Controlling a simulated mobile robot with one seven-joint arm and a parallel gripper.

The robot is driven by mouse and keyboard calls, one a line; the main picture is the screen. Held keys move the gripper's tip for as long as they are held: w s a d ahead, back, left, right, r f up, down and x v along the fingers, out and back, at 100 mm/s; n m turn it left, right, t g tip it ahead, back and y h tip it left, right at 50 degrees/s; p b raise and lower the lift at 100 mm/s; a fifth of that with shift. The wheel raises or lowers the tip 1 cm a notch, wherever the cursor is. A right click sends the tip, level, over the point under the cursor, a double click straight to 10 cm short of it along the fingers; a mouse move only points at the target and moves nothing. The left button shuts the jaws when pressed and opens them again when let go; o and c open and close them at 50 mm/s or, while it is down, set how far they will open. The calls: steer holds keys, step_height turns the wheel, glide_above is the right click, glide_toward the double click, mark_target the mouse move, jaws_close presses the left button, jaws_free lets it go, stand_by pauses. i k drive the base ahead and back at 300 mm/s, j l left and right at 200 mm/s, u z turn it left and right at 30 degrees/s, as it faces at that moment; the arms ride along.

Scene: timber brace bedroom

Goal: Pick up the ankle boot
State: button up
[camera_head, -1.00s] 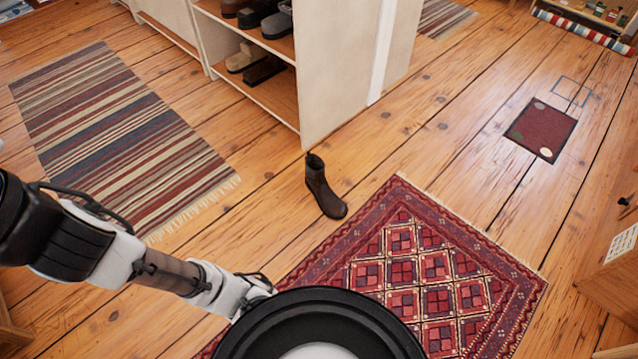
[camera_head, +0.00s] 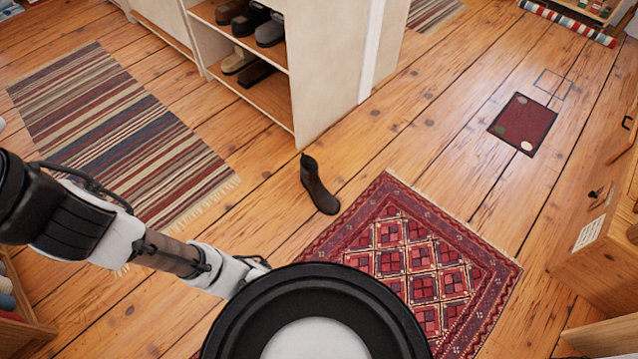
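The ankle boot (camera_head: 318,187) is dark brown or black and stands upright on the wooden floor, near the middle of the head view. It is just in front of the end panel of the shoe shelf and beside the left corner of the red patterned rug. My arm reaches in from the left edge toward the bottom centre, well short of the boot in the picture. A large round black and white part of my own body covers the bottom centre. My gripper's fingers cannot be made out.
A shoe shelf (camera_head: 325,75) holding several shoes stands behind the boot. A striped rug (camera_head: 115,135) lies at left, a red patterned rug (camera_head: 425,260) at front right. A small dark red mat (camera_head: 522,124) and a wooden cabinet (camera_head: 600,240) are at right. Bare floor surrounds the boot's left side.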

mark_target(324, 201)
steer(key=i+j+z, duration=0.1)
steer(key=z, duration=0.8)
steer(key=i+j+z, duration=0.1)
steer(key=j+z, duration=1)
steer(key=j, duration=0.75)
steer(key=k+j, duration=0.1)
steer(key=j, duration=0.6)
steer(key=k+j, duration=0.1)
steer(key=j, duration=0.6)
